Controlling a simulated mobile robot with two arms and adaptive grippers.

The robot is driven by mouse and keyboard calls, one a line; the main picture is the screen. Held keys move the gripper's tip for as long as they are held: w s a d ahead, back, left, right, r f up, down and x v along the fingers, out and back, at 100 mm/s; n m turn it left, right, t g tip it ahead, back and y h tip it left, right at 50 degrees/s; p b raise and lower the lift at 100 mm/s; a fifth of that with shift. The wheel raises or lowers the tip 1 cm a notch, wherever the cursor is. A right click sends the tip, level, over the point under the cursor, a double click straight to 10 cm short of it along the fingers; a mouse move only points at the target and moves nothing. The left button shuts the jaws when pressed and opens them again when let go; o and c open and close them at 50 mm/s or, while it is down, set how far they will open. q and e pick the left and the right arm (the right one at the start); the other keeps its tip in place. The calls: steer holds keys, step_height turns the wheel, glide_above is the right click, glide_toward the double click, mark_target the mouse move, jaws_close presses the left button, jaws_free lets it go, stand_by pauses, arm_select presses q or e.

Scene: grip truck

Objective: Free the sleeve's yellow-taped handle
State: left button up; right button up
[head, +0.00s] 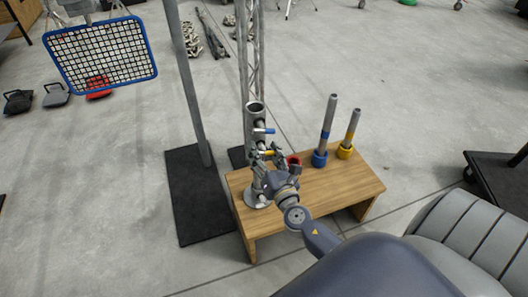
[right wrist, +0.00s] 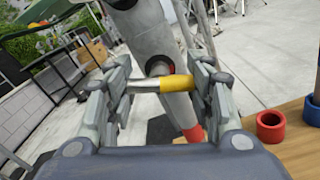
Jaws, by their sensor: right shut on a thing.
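The sleeve (head: 256,112) is a grey upright tube on a round base on the wooden bench. A blue-taped handle (head: 264,131) sticks out near its top. The yellow-taped handle (head: 269,153) is lower and partly covered by my right gripper (head: 266,160). In the right wrist view, the yellow-taped handle (right wrist: 178,84) lies across between the two fingers of my right gripper (right wrist: 160,88), which are shut on it. The handle is in front of the sleeve (right wrist: 148,35), near a dark round hole. Its inner end is not clear. My left gripper is not in view.
The wooden bench (head: 335,184) also carries a red ring (head: 293,161), a blue-based rod (head: 325,135) and a yellow-based rod (head: 350,132). A post on a black plate (head: 192,200) stands left of the bench. A blue-framed net (head: 102,55) hangs at upper left.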

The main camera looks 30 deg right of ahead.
steer(key=shift+r, duration=0.1)
steer(key=o, duration=1.1)
steer(key=v, duration=1.2)
